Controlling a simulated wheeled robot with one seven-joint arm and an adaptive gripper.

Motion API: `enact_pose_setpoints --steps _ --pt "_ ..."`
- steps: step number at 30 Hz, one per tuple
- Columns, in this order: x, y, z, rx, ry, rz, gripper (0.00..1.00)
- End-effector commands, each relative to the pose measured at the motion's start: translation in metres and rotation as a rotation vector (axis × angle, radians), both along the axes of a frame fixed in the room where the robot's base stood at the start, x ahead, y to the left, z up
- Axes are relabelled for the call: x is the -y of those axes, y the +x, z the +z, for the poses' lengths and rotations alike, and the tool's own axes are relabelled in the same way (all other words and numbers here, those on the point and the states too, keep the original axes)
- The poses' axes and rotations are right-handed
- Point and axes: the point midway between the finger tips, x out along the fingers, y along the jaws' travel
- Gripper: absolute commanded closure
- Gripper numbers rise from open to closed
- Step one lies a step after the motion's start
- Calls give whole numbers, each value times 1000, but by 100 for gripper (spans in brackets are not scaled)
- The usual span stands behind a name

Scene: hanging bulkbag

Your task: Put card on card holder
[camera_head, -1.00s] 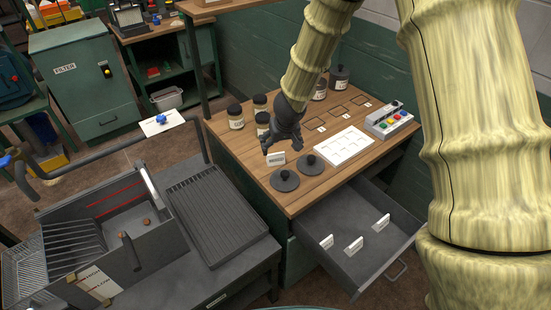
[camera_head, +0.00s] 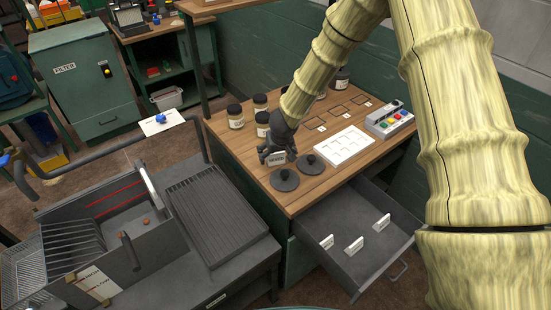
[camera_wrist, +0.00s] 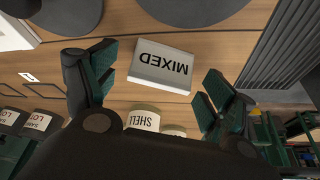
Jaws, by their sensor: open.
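A white card (camera_wrist: 161,67) reading MIXED is on the wooden table, between the spread fingers of my gripper (camera_wrist: 155,85) in the wrist view. In the head view my gripper (camera_head: 274,156) is low over the table's left part and partly hides the card. It is open, and the fingers are apart from the card's sides. Three more white cards (camera_head: 326,241), (camera_head: 354,246), (camera_head: 381,222) stand in the open drawer (camera_head: 340,270). I cannot tell which thing is the card holder.
Two round black lids (camera_head: 284,179), (camera_head: 310,164) lie close in front of my gripper. Labelled jars (camera_head: 236,116) stand behind it. A white compartment tray (camera_head: 345,145), square outlines and a button box (camera_head: 390,121) are to the right. A dark grill (camera_head: 210,215) is left.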

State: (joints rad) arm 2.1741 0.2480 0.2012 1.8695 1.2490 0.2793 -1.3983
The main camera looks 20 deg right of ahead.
Motion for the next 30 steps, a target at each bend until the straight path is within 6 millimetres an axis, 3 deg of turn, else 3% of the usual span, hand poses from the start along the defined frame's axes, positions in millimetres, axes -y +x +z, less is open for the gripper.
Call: enact_pose_setpoints --steps 6,14,21,30 --pt "0 5 -12 1 0 -1 16" --pt "0 6 -13 1 -1 0 16" --pt "0 6 -13 1 0 0 54" --pt "0 6 -13 1 0 0 57"
